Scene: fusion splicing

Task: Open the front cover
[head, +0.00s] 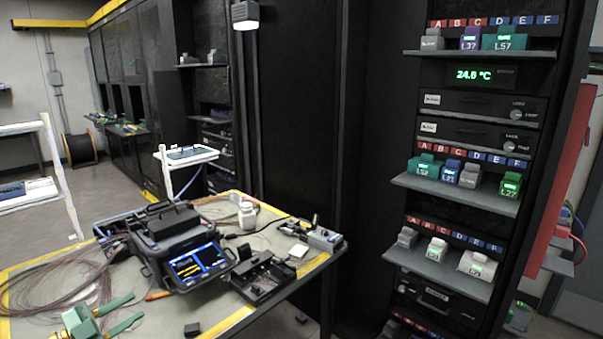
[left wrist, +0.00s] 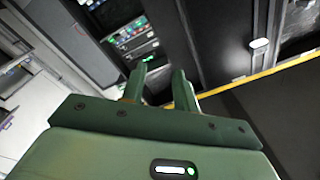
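A dark fusion splicer (head: 160,249) stands on the table, with its lit screen (head: 197,262) facing forward right. A black part with a handle (head: 165,221) is on its top; I cannot tell for sure which part is the front cover or whether it is open. My left gripper (head: 138,306) is at the lower left over the table, in front of and left of the splicer and apart from it. Its green fingers are spread with nothing between them; they also show in the left wrist view (left wrist: 160,70). My right gripper is not in view.
The table (head: 228,321) has a yellow edge. Loose fibre (head: 55,283) lies at left. A black device (head: 264,276), a white bottle (head: 247,215) and a grey box (head: 325,239) stand right of the splicer. An orange tool (head: 158,296) lies before it. A rack (head: 478,130) stands right.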

